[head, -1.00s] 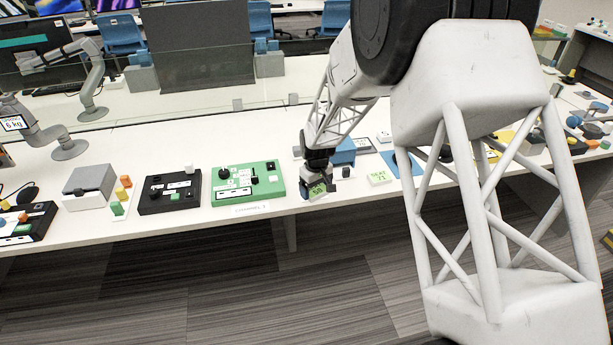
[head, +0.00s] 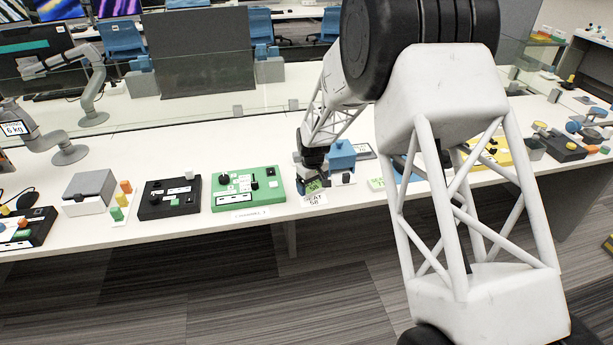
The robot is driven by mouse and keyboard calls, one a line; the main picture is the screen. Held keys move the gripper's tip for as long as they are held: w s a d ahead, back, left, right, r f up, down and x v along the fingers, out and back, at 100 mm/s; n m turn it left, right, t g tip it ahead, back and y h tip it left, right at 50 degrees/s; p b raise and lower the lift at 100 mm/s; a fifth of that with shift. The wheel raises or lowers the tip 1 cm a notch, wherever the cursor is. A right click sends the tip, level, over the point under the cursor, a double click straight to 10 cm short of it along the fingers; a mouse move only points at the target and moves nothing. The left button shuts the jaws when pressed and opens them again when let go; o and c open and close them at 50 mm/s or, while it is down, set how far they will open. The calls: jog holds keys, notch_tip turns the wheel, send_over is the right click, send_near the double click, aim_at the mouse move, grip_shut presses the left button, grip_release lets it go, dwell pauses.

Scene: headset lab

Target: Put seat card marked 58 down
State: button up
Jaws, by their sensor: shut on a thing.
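My gripper (head: 311,173) is black and hangs over the front part of the white table (head: 340,198), right of the green panel. It is shut on a small green card (head: 315,186), whose print is too small to read. The jaws partly hide the card, and I cannot tell whether it touches the table. A white label reading SEAT 58 (head: 314,200) lies just below it in the head view, near the table's front edge. Another pale card with green print (head: 376,184) lies to the right, partly hidden behind my arm.
A green panel with black knobs (head: 248,188) stands close on the left, with a black panel (head: 169,197) beyond it. A blue block (head: 341,155) stands close behind on the right. My arm hides part of the table further right.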

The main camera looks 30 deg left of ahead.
jog(key=shift+w+a+f, duration=0.15)
jog(key=shift+w+a, duration=1.05)
jog(key=shift+w, duration=0.15)
jog(key=shift+w+a+f, duration=0.2)
jog(key=shift+w+a, duration=1.05)
jog(key=shift+w, duration=0.05)
jog(key=shift+w+a+f, duration=0.15)
jog(key=shift+w+a, duration=1.05)
jog(key=shift+w, duration=0.15)
jog(key=shift+f, duration=1.8)
jog(key=o, duration=0.8)
jog(key=shift+f, duration=0.1)
jog(key=shift+c, duration=0.2)
notch_tip(320, 180, up, 12)
